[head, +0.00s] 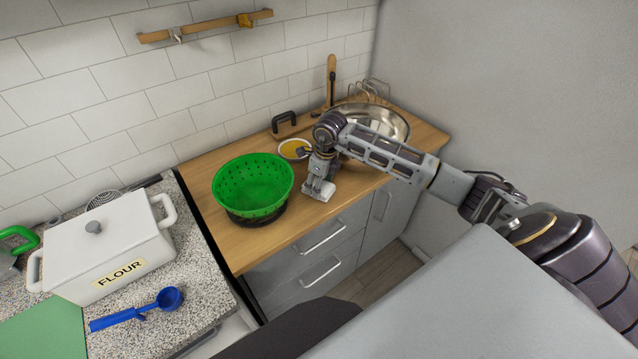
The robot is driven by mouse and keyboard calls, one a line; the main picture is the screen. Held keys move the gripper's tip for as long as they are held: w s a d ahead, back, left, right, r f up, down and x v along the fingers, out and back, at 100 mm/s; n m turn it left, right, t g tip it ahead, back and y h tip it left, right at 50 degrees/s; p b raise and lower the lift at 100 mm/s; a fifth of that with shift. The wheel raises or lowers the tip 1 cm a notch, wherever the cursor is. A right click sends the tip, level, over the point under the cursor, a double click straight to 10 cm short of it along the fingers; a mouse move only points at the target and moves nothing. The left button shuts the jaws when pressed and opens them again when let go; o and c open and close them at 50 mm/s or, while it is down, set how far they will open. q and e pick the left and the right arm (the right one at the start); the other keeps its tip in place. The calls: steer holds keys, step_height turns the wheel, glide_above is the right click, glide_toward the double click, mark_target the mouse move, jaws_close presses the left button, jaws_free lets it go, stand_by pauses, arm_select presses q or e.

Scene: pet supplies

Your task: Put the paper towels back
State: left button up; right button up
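No paper towels can be made out in the head view. My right gripper (319,190) points down at the wooden counter (235,255), just right of a green colander (253,184). It looks close to the counter top, and I see nothing clearly held in it. Its fingers are too small to tell whether they are open or shut. My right arm crosses in front of a large metal bowl (395,124) and partly hides it. My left gripper is not in view.
A white flour box (105,250) and a blue scoop (140,309) are on the speckled counter at left. A small bowl with yellow contents (293,149) stands behind my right gripper. A wooden rail (205,27) is on the tiled wall. Grey drawers (305,262) are below.

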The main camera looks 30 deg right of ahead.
mark_target(324, 187)
steer(key=shift+f, duration=0.15)
steer(key=o, duration=1)
steer(key=shift+r, duration=0.35)
step_height(324, 187, up, 12)
steer(key=s+b, duration=0.1)
steer(key=shift+s+d+f+b, duration=0.2)
steer(key=shift+s+d+b, duration=0.15)
steer(key=shift+d+b, duration=0.05)
